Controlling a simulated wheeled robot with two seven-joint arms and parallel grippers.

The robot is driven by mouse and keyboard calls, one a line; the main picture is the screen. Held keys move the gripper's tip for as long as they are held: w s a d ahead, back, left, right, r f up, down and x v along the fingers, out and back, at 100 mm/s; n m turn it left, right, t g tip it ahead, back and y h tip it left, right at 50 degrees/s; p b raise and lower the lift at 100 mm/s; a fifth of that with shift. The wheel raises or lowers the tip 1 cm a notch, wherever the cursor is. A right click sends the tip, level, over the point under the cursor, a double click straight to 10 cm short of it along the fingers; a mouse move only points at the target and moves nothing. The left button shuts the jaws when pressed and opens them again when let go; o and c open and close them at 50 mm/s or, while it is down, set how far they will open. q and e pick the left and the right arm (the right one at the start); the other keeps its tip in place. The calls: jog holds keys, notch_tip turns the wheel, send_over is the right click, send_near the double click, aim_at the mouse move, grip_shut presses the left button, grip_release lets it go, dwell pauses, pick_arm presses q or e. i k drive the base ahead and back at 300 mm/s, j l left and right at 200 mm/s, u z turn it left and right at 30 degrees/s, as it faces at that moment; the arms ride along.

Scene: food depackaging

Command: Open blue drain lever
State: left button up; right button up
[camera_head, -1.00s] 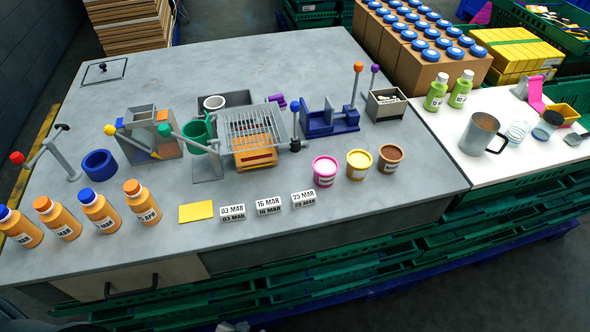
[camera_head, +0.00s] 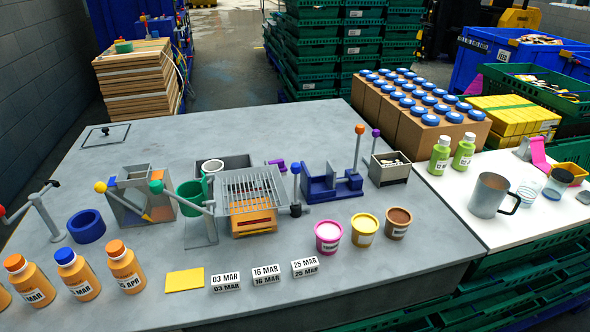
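The blue drain lever (camera_head: 296,183) has a blue ball on a grey rod. It stands about upright at the right side of the wire grid (camera_head: 253,192), with a black knob or pivot (camera_head: 295,210) at its lower end. The grid lies on a grey frame above an orange block (camera_head: 253,222) with slots. A green cup (camera_head: 190,195) and a lever with a green ball (camera_head: 156,187) are left of the grid. Neither of my grippers shows in the head view.
Three open tubs, pink (camera_head: 328,237), yellow (camera_head: 363,229) and brown (camera_head: 397,223), and date blocks (camera_head: 266,275) line the front. Orange bottles (camera_head: 125,266) stand at front left. The table's back is largely clear.

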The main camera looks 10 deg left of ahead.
aim_at(296, 168)
jog(key=l+u, duration=0.1)
jog(key=u, duration=0.9)
jog(key=l+u, duration=0.3)
jog(key=k+l+u, duration=0.1)
jog(key=l+u, duration=0.2)
jog(key=l, duration=0.15)
jog(key=k+l+u, duration=0.25)
jog(key=l+u, duration=0.3)
jog(key=l, duration=0.15)
jog(key=k+l, duration=0.35)
jog(key=l, duration=0.2)
jog(key=k+l+u, duration=0.15)
jog(key=k+l, duration=0.15)
jog(key=l, duration=0.25)
jog(key=k+l, duration=0.35)
jog(key=l, duration=0.15)
jog(key=l+u, duration=0.05)
